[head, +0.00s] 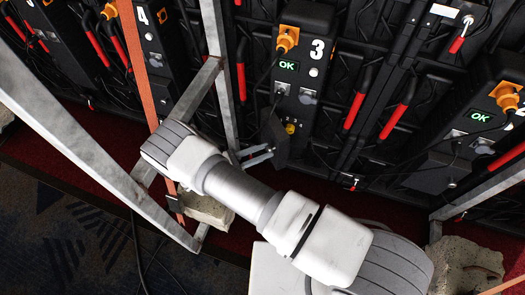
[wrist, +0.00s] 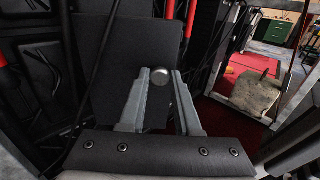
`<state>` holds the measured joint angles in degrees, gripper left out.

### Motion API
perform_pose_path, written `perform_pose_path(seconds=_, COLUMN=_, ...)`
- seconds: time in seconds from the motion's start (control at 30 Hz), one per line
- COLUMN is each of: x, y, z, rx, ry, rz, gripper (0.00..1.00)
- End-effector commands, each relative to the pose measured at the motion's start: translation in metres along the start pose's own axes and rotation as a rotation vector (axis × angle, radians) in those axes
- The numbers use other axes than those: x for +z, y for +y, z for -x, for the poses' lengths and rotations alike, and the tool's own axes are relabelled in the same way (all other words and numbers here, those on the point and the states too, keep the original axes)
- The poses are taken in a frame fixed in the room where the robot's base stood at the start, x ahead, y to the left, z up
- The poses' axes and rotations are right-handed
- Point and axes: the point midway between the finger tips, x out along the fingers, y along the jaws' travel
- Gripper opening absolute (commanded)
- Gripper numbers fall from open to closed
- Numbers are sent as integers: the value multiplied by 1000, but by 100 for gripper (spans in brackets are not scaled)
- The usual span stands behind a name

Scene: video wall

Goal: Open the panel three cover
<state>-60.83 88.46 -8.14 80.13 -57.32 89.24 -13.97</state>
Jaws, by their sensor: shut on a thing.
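The panel three box (head: 304,60) is black with a white 3, a lit OK display and an orange plug. Its cover is a dark flat flap (head: 273,138) at the box's lower end, standing out from it at an angle. A yellow knob (head: 290,129) on the box shows beside the flap. In the wrist view the cover (wrist: 125,45) is a dark plate ahead of my gripper (wrist: 162,74). The fingers are shut on a round silver knob (wrist: 161,78) on the cover. In the head view my gripper (head: 268,152) meets the flap from the lower left.
Grey metal struts (head: 219,70) and an orange strap (head: 137,60) stand left of the box. Concrete blocks (head: 208,212) rest on the red floor. Red-handled latches (head: 355,110) line the wall. Panel two (head: 500,110) is at right. A cable hangs near the box.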

Motion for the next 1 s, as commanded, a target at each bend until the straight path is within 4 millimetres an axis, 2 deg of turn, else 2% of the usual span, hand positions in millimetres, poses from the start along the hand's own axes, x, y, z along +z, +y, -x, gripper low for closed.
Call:
perform_pose_path(seconds=0.07, x=0, y=0, z=0, rx=1, ry=0, rz=-1, gripper=0)
perform_pose_path(seconds=0.1, x=0, y=0, z=0, rx=1, ry=0, rz=-1, gripper=35)
perform_pose_path(seconds=0.23, x=0, y=0, z=0, rx=1, ry=0, rz=-1, gripper=58)
perform_pose_path(seconds=0.5, x=0, y=0, z=0, rx=1, ry=0, rz=0, gripper=60)
perform_pose_path(seconds=0.63, x=7, y=0, z=0, rx=1, ry=0, rz=-1, gripper=60)
perform_pose_path(seconds=0.77, x=28, y=1, z=0, rx=1, ry=1, rz=-2, gripper=60)
perform_pose_path(seconds=0.87, x=52, y=1, z=1, rx=1, ry=1, rz=-3, gripper=60)
perform_pose_path(seconds=1.0, x=64, y=-17, z=-25, rx=-1, ry=-2, rz=4, gripper=60)
